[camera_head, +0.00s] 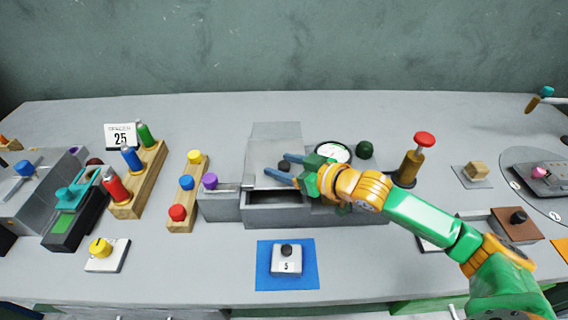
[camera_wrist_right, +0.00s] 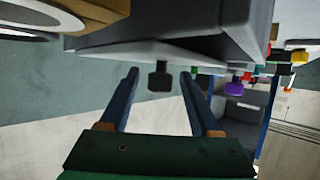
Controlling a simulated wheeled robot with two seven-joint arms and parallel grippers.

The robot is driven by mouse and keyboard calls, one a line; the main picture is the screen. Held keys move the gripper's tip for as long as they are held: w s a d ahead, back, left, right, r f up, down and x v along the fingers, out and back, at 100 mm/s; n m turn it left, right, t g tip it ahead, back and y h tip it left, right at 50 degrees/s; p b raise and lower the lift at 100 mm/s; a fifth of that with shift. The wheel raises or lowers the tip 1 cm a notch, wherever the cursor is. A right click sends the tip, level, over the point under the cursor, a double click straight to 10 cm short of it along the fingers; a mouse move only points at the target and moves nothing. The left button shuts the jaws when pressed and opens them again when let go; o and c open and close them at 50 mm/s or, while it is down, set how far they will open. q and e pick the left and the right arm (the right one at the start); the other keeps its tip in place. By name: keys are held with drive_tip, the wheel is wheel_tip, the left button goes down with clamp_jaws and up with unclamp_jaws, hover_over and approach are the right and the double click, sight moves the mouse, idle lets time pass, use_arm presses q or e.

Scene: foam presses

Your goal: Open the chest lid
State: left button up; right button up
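The grey chest (camera_head: 290,215) stands at the middle of the table. Its grey lid (camera_head: 274,143) carries a small black knob (camera_head: 284,165). A dark opening shows along the chest's front below the lid's near edge, so the lid does not cover the front. My right gripper (camera_head: 275,167) reaches in from the right, its blue fingers at the knob. In the right wrist view the fingers (camera_wrist_right: 158,75) are apart, with the black knob (camera_wrist_right: 160,79) between their tips and a visible gap on both sides. My left gripper is not in view.
A white block marked 5 (camera_head: 286,264) sits on a blue mat (camera_head: 265,284) in front. A wooden rack (camera_head: 186,211) with coloured knobs stands left of the chest. A red-topped post (camera_head: 412,165) and a dial (camera_head: 333,152) are on the right.

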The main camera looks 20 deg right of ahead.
drive_tip(key=shift+w+d, duration=0.1)
drive_tip(key=shift+d, duration=0.05)
drive_tip(key=v, duration=0.2)
drive_tip(key=b+v, duration=0.1)
drive_tip(key=v, duration=0.1)
drive_tip(key=b+v, duration=0.1)
drive_tip(key=v, duration=0.1)
drive_tip(key=shift+d+f, duration=0.2)
drive_tip(key=shift+s+r, duration=0.3)
drive_tip(key=shift+s, duration=0.1)
